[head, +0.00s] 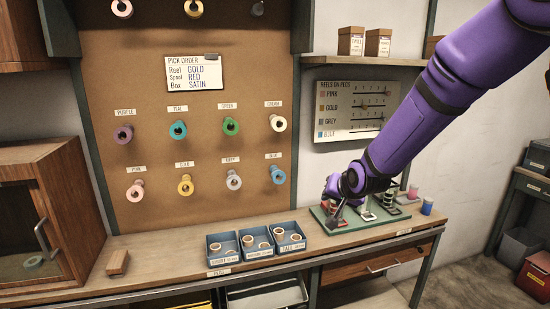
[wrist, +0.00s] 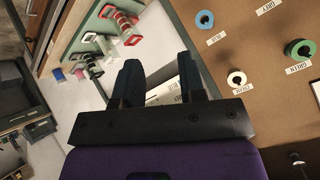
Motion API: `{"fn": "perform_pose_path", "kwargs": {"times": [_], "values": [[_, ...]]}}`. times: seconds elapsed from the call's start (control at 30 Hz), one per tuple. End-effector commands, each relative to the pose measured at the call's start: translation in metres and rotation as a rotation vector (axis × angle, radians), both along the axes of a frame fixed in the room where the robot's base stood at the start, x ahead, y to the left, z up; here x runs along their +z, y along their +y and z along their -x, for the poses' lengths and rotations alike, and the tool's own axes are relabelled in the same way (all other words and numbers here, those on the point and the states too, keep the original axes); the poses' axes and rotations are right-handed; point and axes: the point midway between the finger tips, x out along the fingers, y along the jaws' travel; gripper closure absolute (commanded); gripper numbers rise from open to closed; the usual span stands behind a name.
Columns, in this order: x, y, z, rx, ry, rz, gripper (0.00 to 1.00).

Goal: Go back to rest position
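My purple arm reaches in from the upper right in the head view. My gripper (head: 340,203) is low over the bench, at the left part of the green tray (head: 327,220). The arm hides some of the tray and the gripper's fingers are small there. In the wrist view my gripper (wrist: 160,72) shows two dark fingers spread apart. I see nothing held between them; a pale board with lettering (wrist: 165,93) shows behind the gap.
Several blue bins (head: 258,253) with rings stand left of the tray on the wooden bench (head: 180,265). A pegboard (head: 215,120) with coloured reels rises behind. A shelf (head: 345,61) with two boxes is at the upper right. A wooden cabinet (head: 62,170) stands left.

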Motion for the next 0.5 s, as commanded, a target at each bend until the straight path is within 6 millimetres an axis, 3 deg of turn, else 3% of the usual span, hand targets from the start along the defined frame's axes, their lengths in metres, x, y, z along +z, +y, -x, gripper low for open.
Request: {"fn": "perform_pose_path", "kwargs": {"times": [0.03, 0.2, 0.5], "values": [[0.017, -0.008, 0.010, 0.004, 0.001, 0.022, 0.63], [0.061, -0.034, 0.047, 0.020, 0.034, 0.100, 0.63], [0.121, -0.076, 0.129, 0.047, 0.103, 0.216, 0.63]]}}
